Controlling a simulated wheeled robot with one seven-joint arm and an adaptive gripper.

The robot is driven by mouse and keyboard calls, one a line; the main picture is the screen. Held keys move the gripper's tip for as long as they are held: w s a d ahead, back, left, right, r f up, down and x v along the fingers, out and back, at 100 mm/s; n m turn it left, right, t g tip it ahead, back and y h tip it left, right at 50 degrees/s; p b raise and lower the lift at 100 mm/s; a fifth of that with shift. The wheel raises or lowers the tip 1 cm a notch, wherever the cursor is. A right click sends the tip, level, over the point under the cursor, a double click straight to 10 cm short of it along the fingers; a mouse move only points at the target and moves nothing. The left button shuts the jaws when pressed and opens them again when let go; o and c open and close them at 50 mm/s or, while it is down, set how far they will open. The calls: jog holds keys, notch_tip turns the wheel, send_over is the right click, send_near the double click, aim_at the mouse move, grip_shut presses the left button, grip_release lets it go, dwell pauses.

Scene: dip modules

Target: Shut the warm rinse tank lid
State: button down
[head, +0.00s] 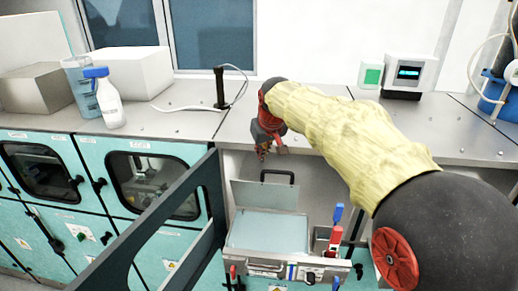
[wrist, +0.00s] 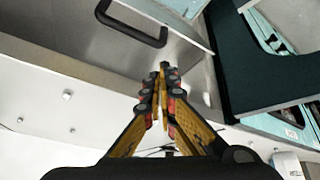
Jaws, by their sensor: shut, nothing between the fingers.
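The warm rinse tank (head: 268,272) is a metal unit inside an open bay below the bench top, with a pale blue surface showing in its top. Its lid (head: 262,195) appears to stand raised at the back, with a black handle (head: 278,174) near its upper edge. In the wrist view a black handle (wrist: 135,35) shows at the top left, on a grey metal face. My gripper (head: 262,153) is shut and empty, above and slightly left of the handle and apart from it. Its closed fingertips (wrist: 163,70) point toward the metal face in the wrist view.
A dark open door (head: 150,235) juts out at the bay's left; it shows at the wrist view's right (wrist: 250,65). Red and blue valve handles (head: 336,235) rise at the tank's right. A spray bottle (head: 108,100) and a black stand (head: 220,88) are on the bench.

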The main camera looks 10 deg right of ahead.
jog(key=x, duration=0.6)
jog(key=shift+p, duration=0.45)
jog(key=shift+f, duration=0.1)
